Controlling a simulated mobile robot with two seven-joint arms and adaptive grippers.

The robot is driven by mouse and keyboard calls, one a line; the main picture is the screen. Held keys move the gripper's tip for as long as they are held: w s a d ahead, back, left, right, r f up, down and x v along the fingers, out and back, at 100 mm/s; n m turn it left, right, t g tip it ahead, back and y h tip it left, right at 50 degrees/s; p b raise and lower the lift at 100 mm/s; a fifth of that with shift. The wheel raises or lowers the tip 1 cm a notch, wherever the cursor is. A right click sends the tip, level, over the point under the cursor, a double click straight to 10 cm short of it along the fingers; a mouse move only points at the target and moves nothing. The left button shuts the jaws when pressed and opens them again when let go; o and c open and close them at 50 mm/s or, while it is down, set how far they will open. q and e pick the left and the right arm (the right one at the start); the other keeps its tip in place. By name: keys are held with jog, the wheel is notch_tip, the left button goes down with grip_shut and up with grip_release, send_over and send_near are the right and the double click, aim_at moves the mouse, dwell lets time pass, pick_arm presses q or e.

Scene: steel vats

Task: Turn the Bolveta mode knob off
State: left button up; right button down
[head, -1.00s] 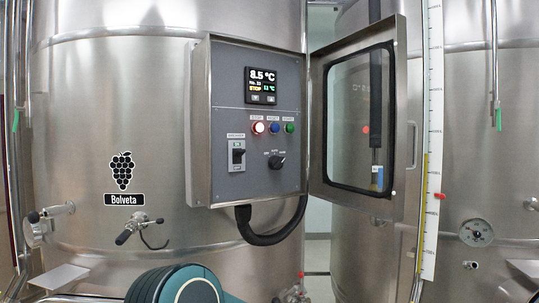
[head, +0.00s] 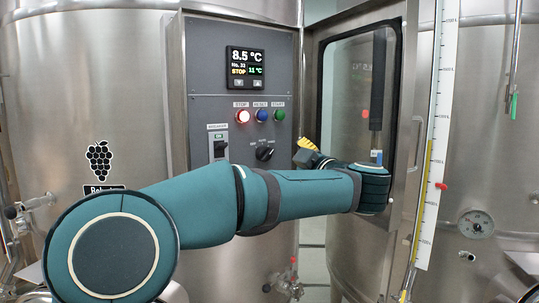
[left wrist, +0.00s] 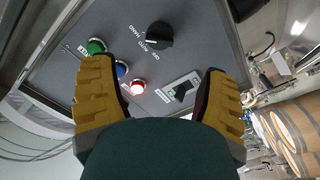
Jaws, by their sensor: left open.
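The Bolveta mode knob (head: 264,153) is a black rotary knob on the grey panel, below the coloured buttons. In the left wrist view the knob (left wrist: 159,36) is ahead of the fingers, with OFF, AUTO and HAND labels beside it. Its exact setting is hard to read. My left gripper (head: 308,148), with yellow finger pads, is to the right of the knob near the open door, apart from it. In the left wrist view my left gripper (left wrist: 157,72) has its fingers wide apart with nothing between them. My right gripper does not show.
The open cabinet door (head: 410,130) stands right of the panel. A lit red STOP button (head: 242,116), blue RESET button (head: 262,115) and green START button (head: 279,115) sit above the knob. A breaker switch (head: 219,147) is to its left. The display (head: 246,68) reads 8.5 °C.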

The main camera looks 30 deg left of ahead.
aim_at(269, 157)
pick_arm(q)
jog(key=p+x, duration=0.1)
jog(key=x, duration=0.8)
jog(key=shift+w+a, duration=0.15)
jog(key=shift+w, duration=0.05)
jog(key=c, duration=1.2)
